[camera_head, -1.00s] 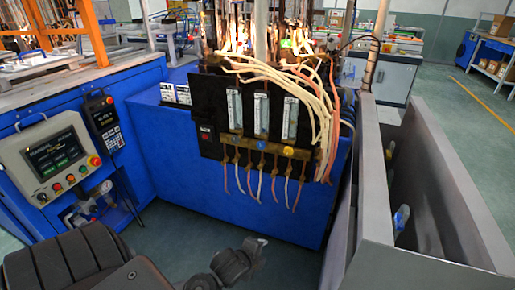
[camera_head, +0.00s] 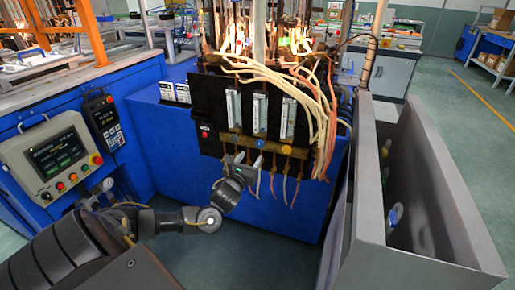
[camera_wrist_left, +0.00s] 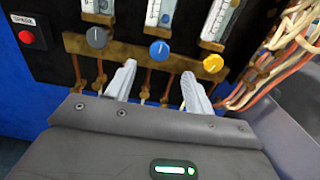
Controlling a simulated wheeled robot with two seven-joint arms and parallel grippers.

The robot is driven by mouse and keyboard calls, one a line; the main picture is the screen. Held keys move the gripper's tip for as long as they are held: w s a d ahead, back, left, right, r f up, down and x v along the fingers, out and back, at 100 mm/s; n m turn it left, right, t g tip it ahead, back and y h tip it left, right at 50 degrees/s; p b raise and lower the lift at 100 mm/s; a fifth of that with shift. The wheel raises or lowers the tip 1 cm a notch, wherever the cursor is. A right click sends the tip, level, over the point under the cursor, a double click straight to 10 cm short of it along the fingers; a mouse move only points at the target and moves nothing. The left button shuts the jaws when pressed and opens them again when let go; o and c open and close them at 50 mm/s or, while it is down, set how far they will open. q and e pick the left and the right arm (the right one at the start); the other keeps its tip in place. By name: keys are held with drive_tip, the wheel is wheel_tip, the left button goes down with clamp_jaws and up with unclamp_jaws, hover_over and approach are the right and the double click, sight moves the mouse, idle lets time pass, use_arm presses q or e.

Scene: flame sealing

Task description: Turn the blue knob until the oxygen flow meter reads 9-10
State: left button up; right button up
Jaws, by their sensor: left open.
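The blue knob (camera_head: 260,144) is the middle of three knobs on a brass manifold on the black panel. In the left wrist view the blue knob (camera_wrist_left: 159,50) sits just beyond and between the fingertips, with no contact visible. My left gripper (camera_head: 237,158) is below the knobs, pointing at the panel; in the wrist view its two light grey fingers (camera_wrist_left: 158,73) are spread and empty. The middle flow meter (camera_head: 260,113) is above the blue knob; its reading is too small to tell. Its lower end (camera_wrist_left: 160,14) shows in the wrist view. My right gripper is not in view.
A grey knob (camera_wrist_left: 97,37) and a yellow knob (camera_wrist_left: 212,63) flank the blue one. A red button (camera_wrist_left: 27,37) is at the left. Pale and orange hoses (camera_head: 322,120) hang on the right. A grey metal bin (camera_head: 418,180) stands right of the blue cabinet (camera_head: 180,126).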

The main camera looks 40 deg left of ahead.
sight(259, 144)
use_arm(q)
drive_tip(key=x, duration=0.7)
drive_tip(key=shift+w+b, duration=0.15)
drive_tip(key=shift+b, duration=0.2)
drive_tip(key=shift+w+a, duration=0.15)
drive_tip(key=shift+w, duration=0.35)
drive_tip(key=c, duration=0.9)
drive_tip(key=shift+c, duration=0.3)
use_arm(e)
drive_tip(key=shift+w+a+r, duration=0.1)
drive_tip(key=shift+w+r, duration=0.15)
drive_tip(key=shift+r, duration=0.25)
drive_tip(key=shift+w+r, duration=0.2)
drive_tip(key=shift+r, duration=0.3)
use_arm(q)
drive_tip(key=shift+n, duration=0.3)
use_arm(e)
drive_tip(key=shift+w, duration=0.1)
